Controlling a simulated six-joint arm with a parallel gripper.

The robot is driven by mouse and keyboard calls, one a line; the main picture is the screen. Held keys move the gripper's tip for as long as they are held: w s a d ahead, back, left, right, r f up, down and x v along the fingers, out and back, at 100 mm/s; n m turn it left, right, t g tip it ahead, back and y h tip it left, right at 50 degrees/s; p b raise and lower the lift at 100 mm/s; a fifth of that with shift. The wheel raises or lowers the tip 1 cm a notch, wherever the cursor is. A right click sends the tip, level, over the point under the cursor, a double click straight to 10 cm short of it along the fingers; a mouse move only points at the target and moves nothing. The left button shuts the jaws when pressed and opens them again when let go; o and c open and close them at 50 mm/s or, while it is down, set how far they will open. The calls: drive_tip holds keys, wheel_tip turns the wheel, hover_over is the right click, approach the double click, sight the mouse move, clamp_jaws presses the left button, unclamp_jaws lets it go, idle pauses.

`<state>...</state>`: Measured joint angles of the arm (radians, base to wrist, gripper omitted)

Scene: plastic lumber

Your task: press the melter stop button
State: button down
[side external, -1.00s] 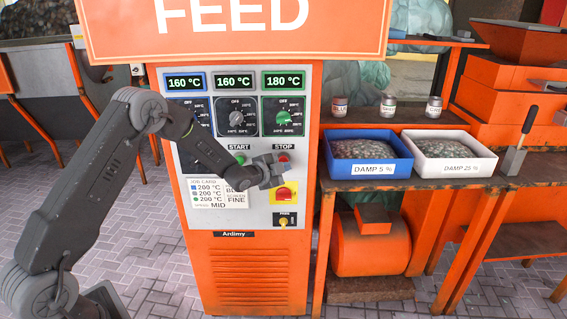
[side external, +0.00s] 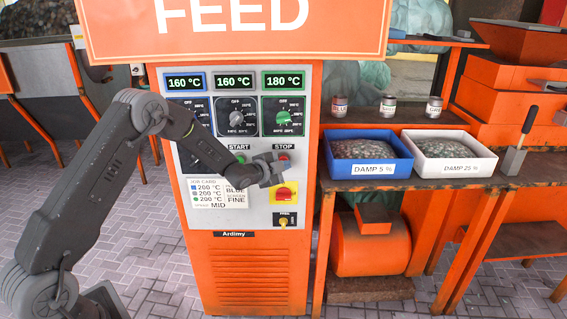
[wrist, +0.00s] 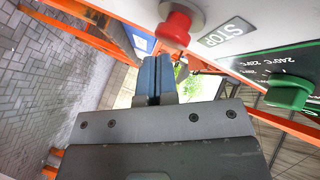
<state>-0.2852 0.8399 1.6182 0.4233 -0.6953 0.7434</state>
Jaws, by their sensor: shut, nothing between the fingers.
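The red stop button (side external: 283,156) sits on the grey panel under the STOP label (side external: 283,147), partly covered by my gripper in the side view. My gripper (side external: 282,168) is shut and empty at the panel, just below the button. In the wrist view its blue fingertips (wrist: 153,60) are together, close to the button's rounded end. I cannot tell whether they touch it.
The green start button (side external: 240,158) is left of the gripper. A red switch on a yellow plate (side external: 285,193) is just below. The green dial (side external: 283,118) is above. A blue bin (side external: 369,169) and a white bin (side external: 448,167) stand on the bench at right.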

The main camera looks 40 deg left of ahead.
drive_tip(key=shift+w+a, duration=0.35)
drive_tip(key=shift+a, duration=0.05)
idle(0.9)
drive_tip(key=shift+s+d, duration=0.65)
drive_tip(key=shift+d, duration=0.05)
drive_tip(key=shift+s+d, duration=1.75)
drive_tip(key=shift+s, duration=0.05)
